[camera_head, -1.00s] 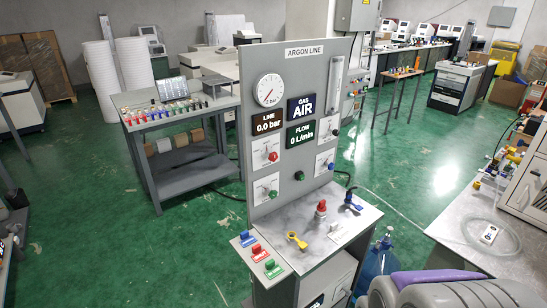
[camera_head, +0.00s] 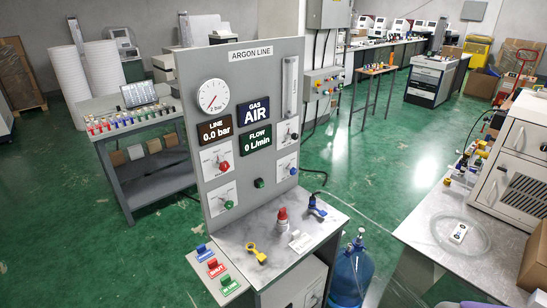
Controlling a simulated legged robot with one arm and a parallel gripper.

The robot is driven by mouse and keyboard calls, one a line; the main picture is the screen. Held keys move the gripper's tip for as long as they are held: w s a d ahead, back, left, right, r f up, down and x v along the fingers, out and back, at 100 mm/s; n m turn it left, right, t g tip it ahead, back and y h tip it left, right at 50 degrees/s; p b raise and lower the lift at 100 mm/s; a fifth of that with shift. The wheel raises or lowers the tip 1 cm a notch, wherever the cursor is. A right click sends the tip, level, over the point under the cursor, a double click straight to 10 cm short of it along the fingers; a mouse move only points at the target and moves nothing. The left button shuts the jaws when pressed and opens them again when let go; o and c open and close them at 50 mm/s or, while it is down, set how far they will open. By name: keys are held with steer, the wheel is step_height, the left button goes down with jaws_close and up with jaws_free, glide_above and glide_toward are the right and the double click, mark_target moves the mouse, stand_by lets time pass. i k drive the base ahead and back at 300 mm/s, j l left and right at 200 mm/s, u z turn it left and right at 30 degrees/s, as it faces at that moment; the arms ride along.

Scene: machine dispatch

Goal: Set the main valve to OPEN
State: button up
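The grey argon line panel (camera_head: 234,57) stands upright at the middle. Four small white valve plates sit on it, with a red knob (camera_head: 224,167) at upper left, a green knob (camera_head: 228,204) at lower left, a black knob (camera_head: 294,136) at upper right and a blue knob (camera_head: 293,171) at lower right. Their labels are too small to read, so I cannot tell which is the main valve or how it is set. The displays read LINE 0.0 bar (camera_head: 214,129), GAS AIR (camera_head: 257,110) and FLOW 0 L/min (camera_head: 257,139). My gripper is not in view.
On the panel's bench (camera_head: 235,237) lie a yellow-handled part (camera_head: 257,252), a red-topped fitting (camera_head: 282,219) and a blue part (camera_head: 317,206). Blue, red and green tags (camera_head: 230,285) sit at its left. A blue bottle (camera_head: 351,272) stands right of it. Green floor (camera_head: 70,240) is clear at left.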

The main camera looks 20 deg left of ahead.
mark_target(224, 165)
steer(key=z, duration=1.35)
steer(key=i+z, duration=0.1)
steer(key=z, duration=2.6)
steer(key=j+z, duration=0.1)
steer(key=z, duration=1.25)
steer(key=j+z, duration=0.1)
steer(key=z, duration=2.55)
steer(key=k+l+z, duration=0.1)
steer(key=z, duration=2.6)
steer(key=i+j, duration=0.3)
steer(key=i, duration=0.15)
